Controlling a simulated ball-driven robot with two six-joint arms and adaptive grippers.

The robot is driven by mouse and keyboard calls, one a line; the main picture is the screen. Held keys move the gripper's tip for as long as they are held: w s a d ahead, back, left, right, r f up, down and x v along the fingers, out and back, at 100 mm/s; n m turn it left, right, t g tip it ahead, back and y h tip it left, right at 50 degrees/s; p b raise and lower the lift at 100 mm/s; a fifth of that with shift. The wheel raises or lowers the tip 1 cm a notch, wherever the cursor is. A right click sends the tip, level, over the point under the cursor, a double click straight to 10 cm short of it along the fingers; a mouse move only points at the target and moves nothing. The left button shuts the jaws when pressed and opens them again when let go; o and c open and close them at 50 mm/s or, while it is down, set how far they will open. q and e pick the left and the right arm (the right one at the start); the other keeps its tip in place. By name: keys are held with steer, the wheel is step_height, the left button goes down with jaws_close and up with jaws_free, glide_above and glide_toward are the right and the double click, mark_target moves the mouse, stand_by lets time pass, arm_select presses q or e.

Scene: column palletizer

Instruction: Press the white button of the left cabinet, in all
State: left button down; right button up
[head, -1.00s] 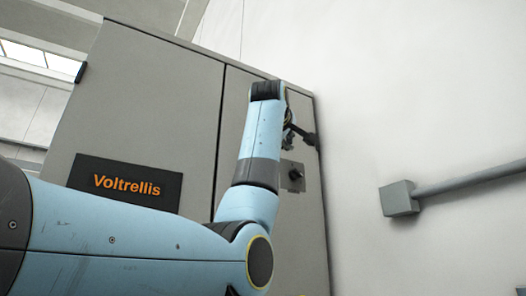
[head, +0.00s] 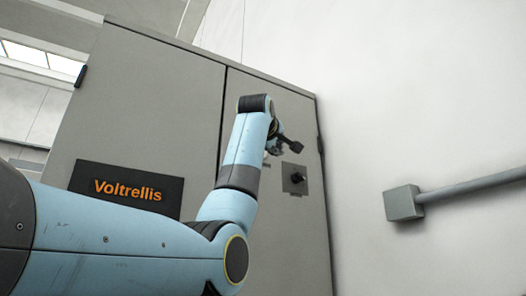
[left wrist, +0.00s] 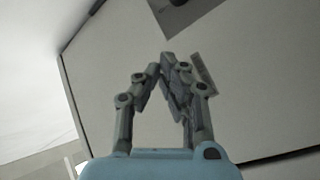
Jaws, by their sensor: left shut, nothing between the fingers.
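The tall grey cabinet (head: 160,90) fills the middle of the head view, and its front also fills much of the left wrist view (left wrist: 240,120). My left gripper (head: 270,150) is in front of its narrow right-hand section, mostly hidden behind my own wrist. In the left wrist view my left gripper (left wrist: 168,72) is shut and empty, its fingertips in front of the plain cabinet face. I cannot make out a white button in either view; the gripper and wrist cover part of the panel. Whether the fingertips touch the cabinet is unclear.
A black knob on a square grey plate (head: 288,187) sits just below and right of the gripper. A white wall with a grey box (head: 402,203) and pipe (head: 470,187) stands to the right.

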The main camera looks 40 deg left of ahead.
arm_select(q)
steer(key=shift+w+a, duration=0.35)
steer(key=shift+a, duration=0.45)
steer(key=shift+w+a, duration=0.3)
steer(key=shift+a, duration=0.45)
steer(key=shift+a, duration=0.1)
steer(key=shift+w+a, duration=0.15)
steer(key=shift+a, duration=0.15)
steer(key=shift+w+a, duration=0.1)
steer(key=shift+a, duration=0.25)
stand_by(0.9)
steer(key=shift+d, duration=0.2)
steer(key=shift+s+d+b, duration=0.3)
steer(key=shift+d+b, duration=0.1)
steer(key=shift+d, duration=0.15)
